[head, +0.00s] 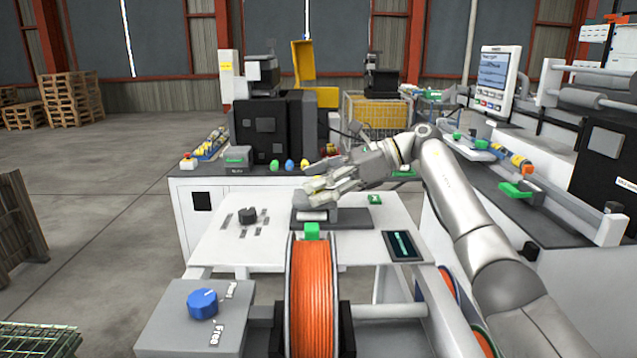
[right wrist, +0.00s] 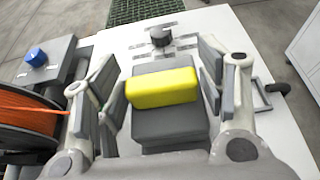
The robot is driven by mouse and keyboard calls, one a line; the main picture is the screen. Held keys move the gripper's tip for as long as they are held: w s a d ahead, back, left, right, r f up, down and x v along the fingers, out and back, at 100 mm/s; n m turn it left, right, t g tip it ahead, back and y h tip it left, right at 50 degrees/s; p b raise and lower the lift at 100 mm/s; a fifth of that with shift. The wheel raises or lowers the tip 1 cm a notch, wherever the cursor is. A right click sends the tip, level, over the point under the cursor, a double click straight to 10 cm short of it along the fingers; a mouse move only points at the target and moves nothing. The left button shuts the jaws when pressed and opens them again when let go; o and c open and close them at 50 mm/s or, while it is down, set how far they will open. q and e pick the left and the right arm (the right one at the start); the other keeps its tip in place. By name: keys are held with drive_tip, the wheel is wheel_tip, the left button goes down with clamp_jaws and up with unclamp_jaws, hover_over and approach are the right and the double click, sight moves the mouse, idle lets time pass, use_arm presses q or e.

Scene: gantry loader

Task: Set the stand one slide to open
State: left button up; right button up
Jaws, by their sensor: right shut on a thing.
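The slide stands on a white tabletop (head: 270,245). It shows as a grey block (head: 311,214) with a pale label in the head view. In the right wrist view it has a yellow grip (right wrist: 162,88) on a dark grey body (right wrist: 170,125). In the head view the fingers hide most of the yellow. My left gripper is not in view.
An orange cable spool (head: 313,295) stands in front of the slide. A blue knob (head: 202,304) sits on a grey box at the lower left. A black knob (head: 247,215) with grey marks lies left of the slide. A small dark screen (head: 402,245) lies at the right.

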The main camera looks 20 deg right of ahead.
drive_tip(key=shift+c, duration=1)
drive_tip(key=d, duration=0.2)
drive_tip(key=s+d, duration=0.1)
drive_tip(key=d, duration=0.2)
drive_tip(key=shift+s+d+r+p, duration=0.1)
drive_tip(key=shift+s+p, duration=0.1)
drive_tip(key=shift+p, duration=0.1)
drive_tip(key=o, duration=1)
drive_tip(key=shift+o, duration=1)
drive_tip(key=shift+s+d, duration=0.1)
drive_tip(key=shift+d, duration=0.1)
